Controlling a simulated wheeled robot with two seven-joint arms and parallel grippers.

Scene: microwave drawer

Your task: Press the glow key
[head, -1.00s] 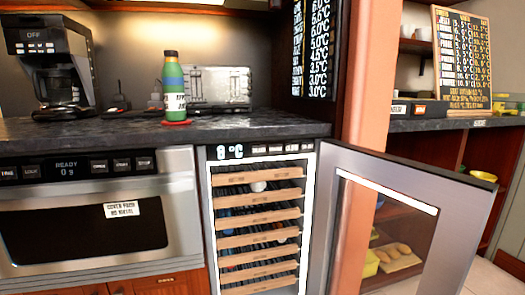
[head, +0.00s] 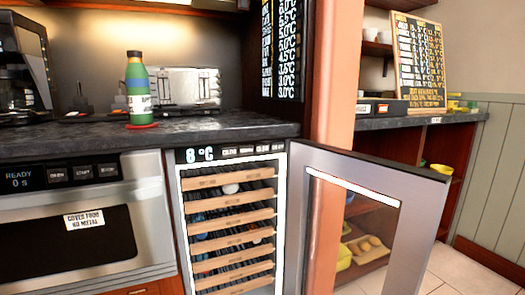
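A wine cooler (head: 227,233) stands under the dark counter, its glass door (head: 352,232) swung open to the right. Its top control strip carries a display (head: 199,154) reading 8 °C and a row of small labelled keys (head: 254,149) to the right of it. The key labels are too small to read surely, so I cannot tell which is the glow key. A bright white border runs around the cooler's opening, with wooden-fronted racks inside. Neither of my grippers is in view.
A microwave drawer (head: 136,218) reading READY is left of the cooler. On the counter (head: 200,131) stand a green bottle (head: 138,85) on a red coaster, a toaster (head: 193,88) and a coffee machine (head: 20,80). The open door and an orange post (head: 335,75) bound the right side.

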